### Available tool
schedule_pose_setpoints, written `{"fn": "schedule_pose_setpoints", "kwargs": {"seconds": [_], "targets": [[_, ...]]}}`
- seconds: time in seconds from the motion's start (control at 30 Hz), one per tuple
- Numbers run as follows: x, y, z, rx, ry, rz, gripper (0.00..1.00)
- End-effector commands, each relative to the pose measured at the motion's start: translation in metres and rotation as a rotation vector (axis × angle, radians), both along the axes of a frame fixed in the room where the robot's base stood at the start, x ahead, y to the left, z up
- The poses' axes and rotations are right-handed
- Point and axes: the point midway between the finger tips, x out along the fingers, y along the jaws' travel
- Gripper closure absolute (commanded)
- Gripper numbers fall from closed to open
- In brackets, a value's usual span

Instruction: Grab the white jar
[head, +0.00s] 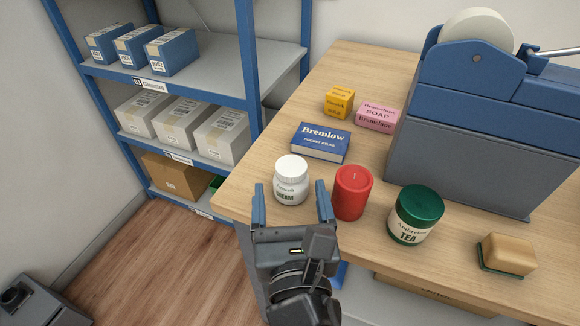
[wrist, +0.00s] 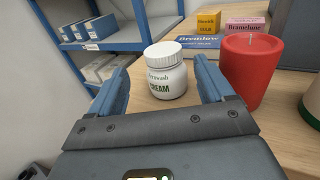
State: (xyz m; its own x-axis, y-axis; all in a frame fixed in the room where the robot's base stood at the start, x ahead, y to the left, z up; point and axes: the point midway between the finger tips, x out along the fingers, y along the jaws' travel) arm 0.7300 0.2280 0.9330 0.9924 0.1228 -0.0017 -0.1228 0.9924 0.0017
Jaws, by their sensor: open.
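The white jar (head: 291,181) stands upright on the wooden counter near its front left corner. It has a white ribbed lid and a label reading CREAM. My gripper (head: 292,190) is open, with one blue finger on each side in front of the jar. In the wrist view the jar (wrist: 165,72) appears between the two fingertips (wrist: 158,75), slightly beyond them. Nothing is held, and I see no finger touching the jar. The lower front of the jar is clear in the wrist view.
A red candle (head: 352,193) stands close to the right finger. A green-lidded tea jar (head: 416,215) and a sponge (head: 507,254) are farther right. Behind are a blue book (head: 320,142), a yellow box (head: 339,102), pink soap (head: 376,116) and a large tape dispenser (head: 480,140). Blue shelving (head: 254,85) is left.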

Motion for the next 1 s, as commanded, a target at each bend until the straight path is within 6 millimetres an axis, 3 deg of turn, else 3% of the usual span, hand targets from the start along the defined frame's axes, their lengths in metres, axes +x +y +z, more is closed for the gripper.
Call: {"fn": "schedule_pose_setpoints", "kwargs": {"seconds": [0.6, 0.9, 1.0], "targets": [[0.071, 0.004, -0.001, -0.002, -0.001, 0.000, 0.19], [0.075, 0.004, -0.001, -0.001, 0.000, 0.000, 0.19], [0.075, 0.004, -0.001, -0.001, 0.000, 0.000, 0.28]]}}
